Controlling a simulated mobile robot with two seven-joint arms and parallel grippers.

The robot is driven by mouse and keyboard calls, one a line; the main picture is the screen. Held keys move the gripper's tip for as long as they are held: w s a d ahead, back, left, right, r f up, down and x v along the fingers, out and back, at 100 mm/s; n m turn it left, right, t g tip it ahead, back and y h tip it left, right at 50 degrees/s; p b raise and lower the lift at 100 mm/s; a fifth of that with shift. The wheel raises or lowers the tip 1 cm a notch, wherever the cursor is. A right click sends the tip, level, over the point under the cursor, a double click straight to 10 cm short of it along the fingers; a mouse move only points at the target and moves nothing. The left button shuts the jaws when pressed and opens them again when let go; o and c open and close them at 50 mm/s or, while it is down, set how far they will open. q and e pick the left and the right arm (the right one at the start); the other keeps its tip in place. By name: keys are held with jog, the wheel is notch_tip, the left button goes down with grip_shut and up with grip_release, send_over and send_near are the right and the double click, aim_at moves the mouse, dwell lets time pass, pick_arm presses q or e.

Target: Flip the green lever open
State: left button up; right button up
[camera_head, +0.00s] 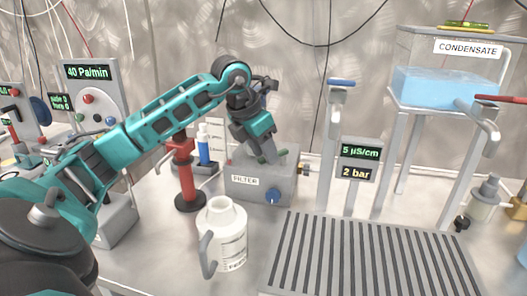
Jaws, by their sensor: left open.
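My left arm comes in from the left, and my left gripper (269,156) points down at the top of the grey box labelled FILTER (240,187). The gripper is open; I cannot tell whether its fingers touch the box. I cannot make out a green lever clearly; the gripper and wrist cover part of the filter box top. A tap with a blue lever (342,82) stands right of the gripper. A tap with a red lever (503,99) is at the right edge. My right gripper is not in view.
A white jug (222,233) stands in front of the filter box. A red post (185,175) and a blue bottle (204,150) are left of it. A slotted drain grate (370,262) lies front right. A CONDENSATE tank (445,85) stands on legs at right.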

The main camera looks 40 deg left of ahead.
pick_arm(q)
jog(key=shift+c, duration=0.4)
grip_shut()
dwell(0.4)
